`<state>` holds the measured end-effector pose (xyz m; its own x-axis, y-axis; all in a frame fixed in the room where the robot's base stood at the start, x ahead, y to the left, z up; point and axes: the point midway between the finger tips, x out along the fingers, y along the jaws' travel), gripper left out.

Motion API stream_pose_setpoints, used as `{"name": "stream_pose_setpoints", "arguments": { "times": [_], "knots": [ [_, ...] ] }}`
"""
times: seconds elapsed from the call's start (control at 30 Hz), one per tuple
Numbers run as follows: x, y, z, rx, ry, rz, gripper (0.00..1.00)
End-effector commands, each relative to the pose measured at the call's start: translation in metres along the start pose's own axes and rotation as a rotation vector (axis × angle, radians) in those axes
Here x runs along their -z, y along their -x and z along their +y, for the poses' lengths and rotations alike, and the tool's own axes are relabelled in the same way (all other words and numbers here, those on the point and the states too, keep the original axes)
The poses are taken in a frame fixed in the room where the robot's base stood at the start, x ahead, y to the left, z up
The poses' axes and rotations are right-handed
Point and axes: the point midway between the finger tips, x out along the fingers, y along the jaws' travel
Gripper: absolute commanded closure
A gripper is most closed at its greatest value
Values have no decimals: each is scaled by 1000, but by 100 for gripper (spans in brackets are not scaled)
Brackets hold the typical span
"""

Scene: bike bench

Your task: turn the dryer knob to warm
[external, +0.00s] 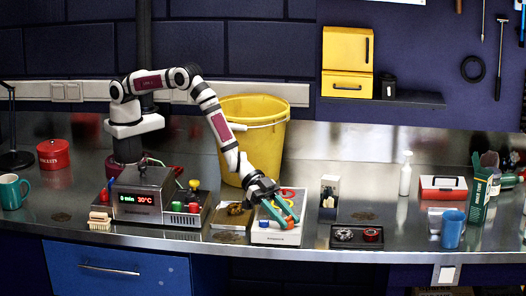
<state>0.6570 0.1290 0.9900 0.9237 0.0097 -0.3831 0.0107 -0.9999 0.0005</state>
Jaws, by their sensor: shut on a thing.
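My gripper (287,219) reaches down over a white box-shaped unit (270,238) near the front of the bench. Its teal fingers are shut on a small orange-red part (290,224) at the unit's front top; I take this for the knob, but its markings and setting are too small to read. A blue part (264,224) sits to its left on the same unit. Which of the two units is the dryer is not clear from this view.
A yellow bucket (252,108) stands behind my arm. A dark tray with round parts (356,236) lies right of the white unit.

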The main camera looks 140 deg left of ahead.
Motion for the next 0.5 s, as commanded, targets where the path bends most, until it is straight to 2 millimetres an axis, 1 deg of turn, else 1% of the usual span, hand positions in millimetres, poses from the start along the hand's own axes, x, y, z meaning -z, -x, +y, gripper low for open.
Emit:
{"name": "stream_pose_setpoints", "arguments": {
  "times": [0.07,0.1,0.23,0.5],
  "knots": [
    [2,0,-1,1,1,4,100],
    [2,0,-1,2,1,4,60],
    [1,0,0,1,1,2,37],
    [0,0,0,1,0,1,37]
  ]
}}
